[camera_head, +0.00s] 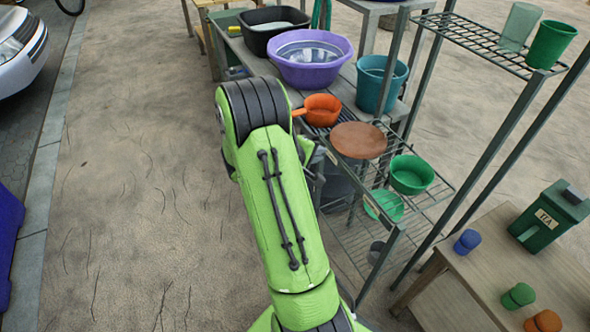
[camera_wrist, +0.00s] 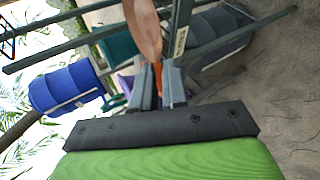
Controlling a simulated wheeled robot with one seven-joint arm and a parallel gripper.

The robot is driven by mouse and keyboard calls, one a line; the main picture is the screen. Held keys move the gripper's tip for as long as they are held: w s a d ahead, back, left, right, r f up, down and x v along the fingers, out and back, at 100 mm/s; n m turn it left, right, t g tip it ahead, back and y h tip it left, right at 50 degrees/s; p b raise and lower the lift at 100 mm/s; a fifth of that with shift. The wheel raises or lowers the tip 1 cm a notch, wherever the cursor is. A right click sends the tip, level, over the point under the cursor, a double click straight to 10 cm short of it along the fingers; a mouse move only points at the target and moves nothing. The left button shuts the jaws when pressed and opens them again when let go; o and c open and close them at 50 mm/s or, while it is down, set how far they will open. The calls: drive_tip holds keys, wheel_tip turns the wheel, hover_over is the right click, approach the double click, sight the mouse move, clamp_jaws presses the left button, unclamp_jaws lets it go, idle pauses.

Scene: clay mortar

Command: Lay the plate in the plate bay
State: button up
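A round brown plate (camera_head: 358,140) is held roughly level at the front edge of a wire rack, between an orange pan and a green bowl. In the wrist view the plate (camera_wrist: 145,30) shows nearly edge-on at the tips of my gripper (camera_wrist: 159,72), whose fingers appear closed on its rim. In the head view my green arm hides most of the gripper. The plate bay is not clearly marked; the wire shelf (camera_head: 398,172) is below and beside the plate.
The orange pan (camera_head: 322,110) and green bowl (camera_head: 411,174) flank the plate. A green dish (camera_head: 384,205) sits lower. Rack posts (camera_head: 512,130) rise at right. A side table with a tea tin (camera_head: 552,215) stands front right.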

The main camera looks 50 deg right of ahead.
drive_tip(key=w+a+r+m+t+y, duration=0.1)
drive_tip(key=w+a+r+t+y, duration=0.15)
drive_tip(key=a+r, duration=0.45)
drive_tip(key=w+a+r+m+t+y, duration=0.1)
drive_tip(key=a+r+t+y, duration=0.15)
drive_tip(key=a, duration=0.85)
drive_tip(key=s+a+r+n+y, duration=0.1)
drive_tip(key=s+a+r+y, duration=0.1)
drive_tip(key=s+a, duration=0.4)
drive_tip(key=s+a+r+n+t+y, duration=0.1)
drive_tip(key=s+a, duration=0.5)
drive_tip(key=a, duration=0.8)
wheel_tip(320, 180, up, 2)
drive_tip(key=n+y, duration=0.1)
drive_tip(key=y, duration=0.2)
drive_tip(key=shift+a+r+t+y, duration=0.2)
drive_tip(key=shift+a+t+y, duration=0.1)
drive_tip(key=shift+y, duration=0.1)
wheel_tip(320, 180, up, 9)
drive_tip(key=p, duration=0.8)
drive_tip(key=shift+p, duration=0.3)
drive_tip(key=shift+d+f, duration=0.1)
